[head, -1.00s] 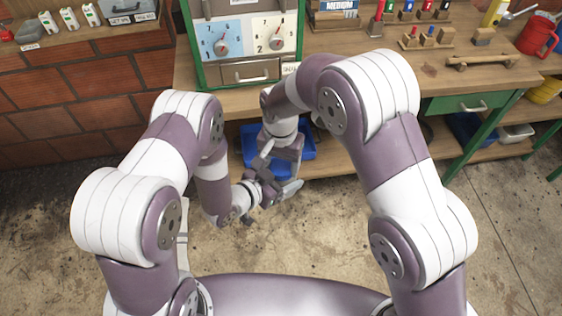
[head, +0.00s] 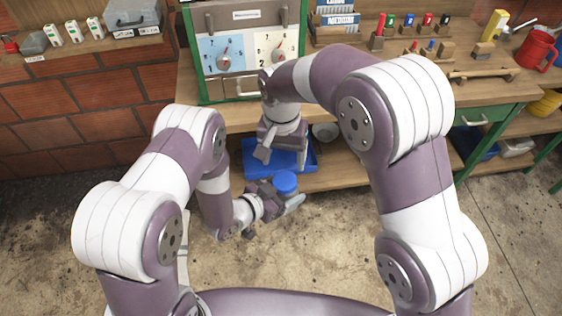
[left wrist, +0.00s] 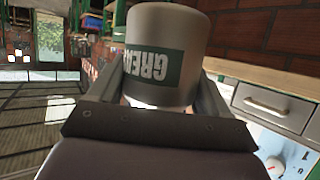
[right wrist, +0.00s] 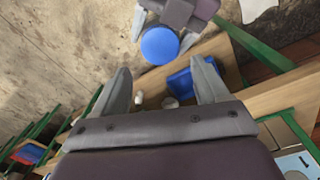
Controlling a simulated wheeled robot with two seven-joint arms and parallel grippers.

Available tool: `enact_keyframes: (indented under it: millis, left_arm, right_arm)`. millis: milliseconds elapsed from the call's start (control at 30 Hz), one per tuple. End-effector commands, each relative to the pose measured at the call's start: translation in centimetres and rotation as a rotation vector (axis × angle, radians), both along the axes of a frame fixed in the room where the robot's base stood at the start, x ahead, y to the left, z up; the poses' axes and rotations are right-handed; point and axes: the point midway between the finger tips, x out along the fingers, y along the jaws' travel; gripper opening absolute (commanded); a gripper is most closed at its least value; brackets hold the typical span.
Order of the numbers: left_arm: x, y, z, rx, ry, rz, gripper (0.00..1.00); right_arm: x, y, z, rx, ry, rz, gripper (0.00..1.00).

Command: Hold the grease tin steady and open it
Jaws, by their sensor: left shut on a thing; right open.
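The grease tin has a grey body with a green and white label, seen in the left wrist view (left wrist: 160,30), where it is upside down in the picture. Its round blue lid (head: 286,182) is on top of it and also shows in the right wrist view (right wrist: 160,46). My left gripper (head: 283,198) is shut on the tin's body and holds it in the air in front of the bench. My right gripper (head: 272,155) is open and empty, beyond the lid and apart from it.
A blue tray (head: 306,163) lies on the lower shelf behind my right gripper, with a pale round thing (head: 326,131) beside it. The cabinet with two dials (head: 246,50) stands on the bench (head: 350,72) above.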

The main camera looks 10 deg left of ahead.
Motion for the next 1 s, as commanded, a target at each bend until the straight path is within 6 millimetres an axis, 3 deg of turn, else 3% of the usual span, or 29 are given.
enact_keyframes:
  millis: [333, 500, 700, 733, 867, 900, 967, 1000]
  left_arm:
    - [0.1, 0.0, 0.1, 0.0, -0.001, 0.002, 0.0]
    - [0.1, 0.0, 0.1, 0.0, -0.001, 0.002, 0.0]
    - [0.1, 0.0, 0.1, 0.0, -0.001, 0.002, 0.0]
    - [0.1, 0.0, 0.0, 0.0, -0.001, 0.002, 0.0]
    - [0.1, 0.1, 0.0, -0.001, -0.001, 0.002, 0.0]
    - [0.1, 0.1, 0.0, 0.0, -0.001, 0.003, 0.0]
    - [0.1, 0.1, 0.0, 0.0, -0.001, 0.003, 0.0]
    - [0.1, 0.1, 0.0, 0.0, -0.001, 0.003, 0.0]
  right_arm:
    - [-0.2, -0.3, -6.3, -0.002, 0.005, -0.002, 0.74]
    - [-0.2, -0.3, -7.5, -0.002, 0.004, -0.002, 0.74]
    - [-0.2, -0.3, -7.5, -0.001, 0.003, -0.002, 0.74]
    - [-0.2, -0.3, -7.5, -0.001, 0.003, -0.002, 0.7]
    - [-0.2, -0.4, -7.5, -0.002, 0.003, -0.002, 0.28]
    - [-0.2, -0.4, -7.5, -0.002, 0.004, -0.002, 0.26]
    - [-0.2, -0.4, -7.5, -0.002, 0.004, -0.002, 0.26]
    - [-0.2, -0.4, -7.5, -0.002, 0.004, -0.002, 0.66]
